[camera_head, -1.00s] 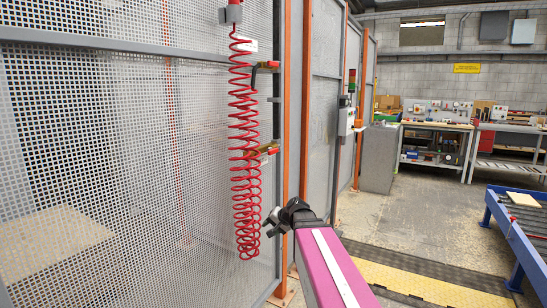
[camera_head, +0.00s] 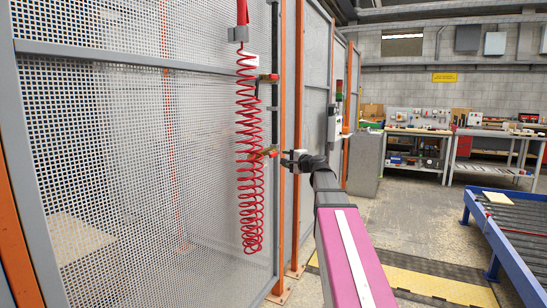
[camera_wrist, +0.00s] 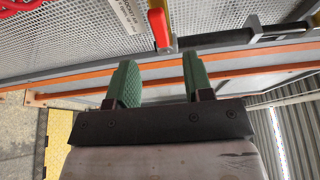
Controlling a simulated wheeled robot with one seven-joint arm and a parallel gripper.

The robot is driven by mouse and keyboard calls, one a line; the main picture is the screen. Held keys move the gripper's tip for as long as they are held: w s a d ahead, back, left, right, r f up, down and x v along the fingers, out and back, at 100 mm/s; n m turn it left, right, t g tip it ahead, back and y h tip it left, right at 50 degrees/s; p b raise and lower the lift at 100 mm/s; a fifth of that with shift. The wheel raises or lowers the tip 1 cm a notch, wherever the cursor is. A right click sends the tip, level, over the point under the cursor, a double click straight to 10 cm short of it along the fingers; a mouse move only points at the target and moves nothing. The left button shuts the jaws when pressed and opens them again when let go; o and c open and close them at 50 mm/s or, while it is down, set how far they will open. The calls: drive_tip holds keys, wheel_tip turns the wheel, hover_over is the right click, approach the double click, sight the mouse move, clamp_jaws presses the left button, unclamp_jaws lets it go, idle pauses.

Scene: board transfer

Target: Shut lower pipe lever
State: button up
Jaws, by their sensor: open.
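The lower pipe lever (camera_head: 264,153) is partly behind the red coil in the head view, on a mesh panel by an orange post. In the wrist view a red lever handle (camera_wrist: 158,27) with a yellow part beside it shows just beyond my fingertips, roughly in line with the gap between them. My gripper (camera_head: 289,158) is open and empty, close to the right of the lower lever. Its green fingers (camera_wrist: 159,60) stand apart in the wrist view, with no clear contact on the handle. An upper lever (camera_head: 268,77) is higher on the same panel.
A red coiled hose (camera_head: 247,205) hangs just left of the levers. Orange posts (camera_head: 299,200) and mesh panels (camera_head: 110,130) bound the left side. A blue-framed conveyor (camera_head: 492,240) stands at right; the floor between is mostly clear.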

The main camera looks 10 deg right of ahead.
sight(274, 155)
drive_tip(key=x, duration=0.9)
drive_tip(key=shift+w+a, duration=0.1)
clamp_jaws()
